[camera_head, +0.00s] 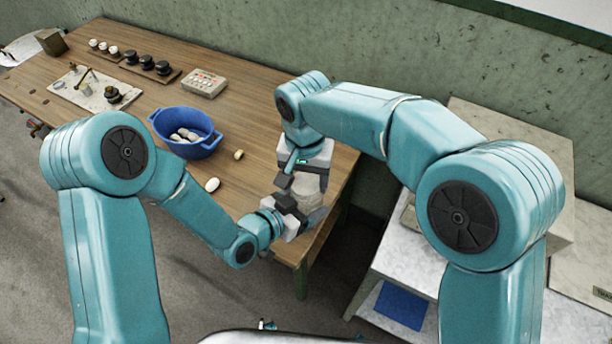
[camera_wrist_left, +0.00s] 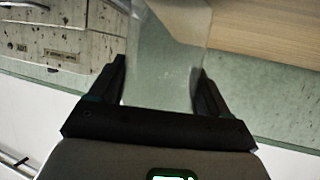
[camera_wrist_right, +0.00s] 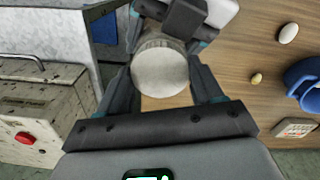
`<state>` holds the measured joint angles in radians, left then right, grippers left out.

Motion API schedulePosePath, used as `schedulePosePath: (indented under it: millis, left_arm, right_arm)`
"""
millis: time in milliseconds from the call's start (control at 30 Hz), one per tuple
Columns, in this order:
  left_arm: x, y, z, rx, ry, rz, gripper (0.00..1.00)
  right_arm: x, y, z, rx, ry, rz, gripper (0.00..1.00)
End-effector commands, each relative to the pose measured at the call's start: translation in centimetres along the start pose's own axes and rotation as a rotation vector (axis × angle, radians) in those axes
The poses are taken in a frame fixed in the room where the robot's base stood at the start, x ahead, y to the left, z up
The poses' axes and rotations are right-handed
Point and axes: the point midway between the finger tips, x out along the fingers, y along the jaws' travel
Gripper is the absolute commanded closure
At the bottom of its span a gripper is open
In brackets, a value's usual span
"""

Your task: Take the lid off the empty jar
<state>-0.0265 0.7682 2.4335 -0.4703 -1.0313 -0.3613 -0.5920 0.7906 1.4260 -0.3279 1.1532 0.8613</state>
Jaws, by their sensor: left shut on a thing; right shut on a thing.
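The jar (camera_wrist_left: 165,65) is clear glass and shows no contents in the left wrist view; my left gripper (camera_head: 303,210) is shut on it from the side. The pale round lid (camera_wrist_right: 160,72) lies between the fingers of my right gripper (camera_head: 305,182), which is shut on it from above. In the head view the two grippers are close together, right above left, near the table's right end, and hide much of the jar and lid. I cannot tell whether the lid still touches the jar's rim.
A blue basin (camera_head: 185,133) with several pale cocoons stands on the wooden table (camera_head: 240,115). Two loose cocoons (camera_head: 212,185) lie near it. A control box (camera_head: 204,83) and dark and white pots stand farther back. A pale counter (camera_head: 430,245) is at the right, beyond a gap.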

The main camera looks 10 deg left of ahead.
Motion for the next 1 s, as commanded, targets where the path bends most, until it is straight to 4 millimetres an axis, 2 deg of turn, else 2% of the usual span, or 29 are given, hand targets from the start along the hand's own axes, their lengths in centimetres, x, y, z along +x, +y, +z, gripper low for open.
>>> schedulePosePath:
  millis: [33,67,100,133,433,700,833,1000]
  left_arm:
    - [0.0,0.0,0.0,0.000,0.000,-0.001,1.00]
    - [0.0,0.0,0.0,-0.001,0.000,-0.001,1.00]
    - [0.0,0.0,0.0,-0.001,0.000,-0.001,1.00]
    - [0.0,0.0,0.0,0.000,0.000,-0.001,1.00]
    - [0.0,0.0,0.0,0.000,0.000,0.000,1.00]
    - [0.0,0.0,0.0,0.000,0.000,0.000,1.00]
    - [0.0,0.0,0.0,0.000,0.000,0.000,1.00]
    - [0.0,0.0,0.0,0.000,0.000,0.000,1.00]
  right_arm:
    - [0.0,0.0,0.0,0.001,0.000,0.000,0.71]
    - [0.0,0.0,0.0,0.001,0.000,0.000,0.28]
    - [0.0,0.0,0.0,0.001,0.000,0.000,0.15]
    - [0.0,0.0,0.0,0.001,0.000,0.000,0.08]
    - [-0.3,0.0,0.0,0.002,0.001,-0.001,0.08]
    - [-3.9,-0.1,-0.1,0.002,0.003,-0.002,0.08]
    - [-4.6,0.0,0.0,0.007,0.001,-0.001,0.12]
    - [-6.8,-0.1,0.0,0.172,0.004,-0.004,0.12]
